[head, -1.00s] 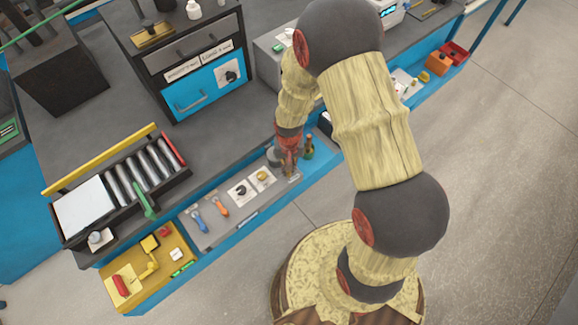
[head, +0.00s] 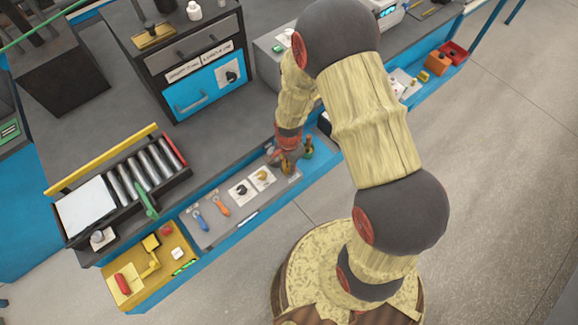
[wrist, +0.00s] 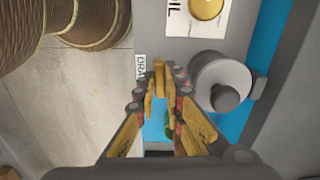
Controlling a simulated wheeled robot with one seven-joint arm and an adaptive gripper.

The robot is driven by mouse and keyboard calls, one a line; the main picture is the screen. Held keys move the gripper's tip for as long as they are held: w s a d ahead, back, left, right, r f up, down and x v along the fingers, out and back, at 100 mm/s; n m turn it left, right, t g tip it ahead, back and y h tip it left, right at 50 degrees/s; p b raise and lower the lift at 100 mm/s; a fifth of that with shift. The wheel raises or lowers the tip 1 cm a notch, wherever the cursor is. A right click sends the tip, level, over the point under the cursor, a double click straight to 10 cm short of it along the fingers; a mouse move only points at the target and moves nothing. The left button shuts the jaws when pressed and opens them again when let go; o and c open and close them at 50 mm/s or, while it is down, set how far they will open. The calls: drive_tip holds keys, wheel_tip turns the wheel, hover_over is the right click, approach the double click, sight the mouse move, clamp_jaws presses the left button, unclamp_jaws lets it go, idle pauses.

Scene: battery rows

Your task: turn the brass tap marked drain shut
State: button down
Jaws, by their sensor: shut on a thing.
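The brass tap (wrist: 160,78) shows in the wrist view as a narrow yellow lever, standing between my fingertips. A white label with the letters DRA (wrist: 140,68) is beside it, partly covered by a finger. My gripper (wrist: 158,92) is shut on the lever, with a finger on each side. In the head view my gripper (head: 287,161) is at the right end of the grey control panel (head: 212,238). There the tap is mostly hidden by my fingers, and its exact angle is hard to tell.
A grey round knob (wrist: 222,85) is close to the right of my fingers. A yellow knob (wrist: 207,8) on a white plate is above it. In the head view a green-based fitting (head: 308,150) is just right of my gripper. Blue (head: 199,220) and orange (head: 221,206) levers are further left.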

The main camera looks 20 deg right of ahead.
drive_tip(key=shift+m, duration=0.6)
drive_tip(key=c, duration=1.9)
unclamp_jaws()
wheel_tip(320, 180, up, 12)
